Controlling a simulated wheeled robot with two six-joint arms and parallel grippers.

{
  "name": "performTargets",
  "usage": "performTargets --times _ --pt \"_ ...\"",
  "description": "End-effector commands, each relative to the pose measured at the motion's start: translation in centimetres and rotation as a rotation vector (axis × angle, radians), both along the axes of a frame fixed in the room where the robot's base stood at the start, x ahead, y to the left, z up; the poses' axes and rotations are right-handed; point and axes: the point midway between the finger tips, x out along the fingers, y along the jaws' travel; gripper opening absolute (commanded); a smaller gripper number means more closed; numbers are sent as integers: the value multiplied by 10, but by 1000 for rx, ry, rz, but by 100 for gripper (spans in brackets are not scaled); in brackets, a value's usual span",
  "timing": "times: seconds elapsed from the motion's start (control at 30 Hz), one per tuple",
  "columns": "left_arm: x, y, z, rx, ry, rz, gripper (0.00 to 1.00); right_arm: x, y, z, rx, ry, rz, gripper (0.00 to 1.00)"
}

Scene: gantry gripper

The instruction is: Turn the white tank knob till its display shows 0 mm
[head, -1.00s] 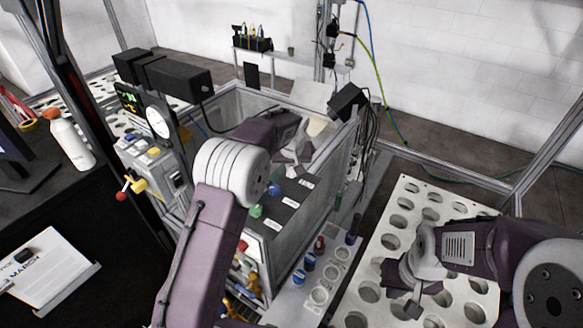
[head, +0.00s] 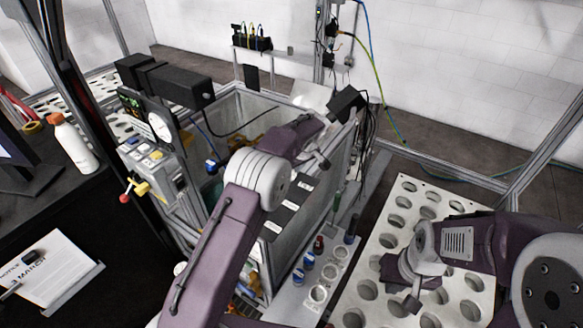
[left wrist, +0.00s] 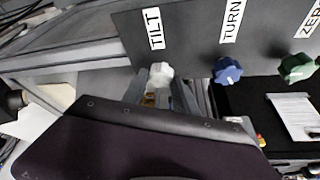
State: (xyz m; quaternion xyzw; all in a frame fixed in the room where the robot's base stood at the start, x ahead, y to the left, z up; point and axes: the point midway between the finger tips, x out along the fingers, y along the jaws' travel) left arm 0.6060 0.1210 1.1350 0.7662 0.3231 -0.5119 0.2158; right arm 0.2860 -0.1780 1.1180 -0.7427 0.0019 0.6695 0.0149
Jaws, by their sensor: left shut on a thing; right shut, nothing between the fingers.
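The white knob (left wrist: 160,72) is on the dark panel below the label TILT in the left wrist view. My left gripper (left wrist: 160,92) is shut on it, one finger on each side. In the head view my left gripper (head: 319,158) is over the panel's right end; the knob is hidden there. A small lit display (head: 131,103) stands at the tank's left; its digits are too small to read, and I cannot tell whether it belongs to this knob. My right gripper (head: 403,284) is shut and empty above the perforated plate.
A blue knob (left wrist: 227,70) labelled TURN and a green knob (left wrist: 297,68) labelled ZERO sit beside the white one. Small capped bottles (head: 304,267) stand in front. The perforated plate (head: 380,262) fills the right.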

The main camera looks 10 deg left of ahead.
Motion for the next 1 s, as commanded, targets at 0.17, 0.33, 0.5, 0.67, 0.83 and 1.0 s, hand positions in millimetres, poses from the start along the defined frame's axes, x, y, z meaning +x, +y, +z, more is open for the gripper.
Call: performTargets --times 0.17,0.33,0.5,0.67,0.83,1.0 --pt "1 0 2 0 -1 61 0 0 0 8 0 0 0 0" --pt "1 0 1 1 -2 91 0 0 0 10 0 0 0 0" --pt "1 0 1 1 -2 99 0 0 0 10 0 0 0 0" --pt "1 0 0 0 -3 99 0 0 0 10 0 0 0 0" --pt "1 0 0 0 -3 98 54 0 0 10 0 0 0 0" --pt "1 0 0 0 -1 98 56 0 0 10 0 0 0 0"
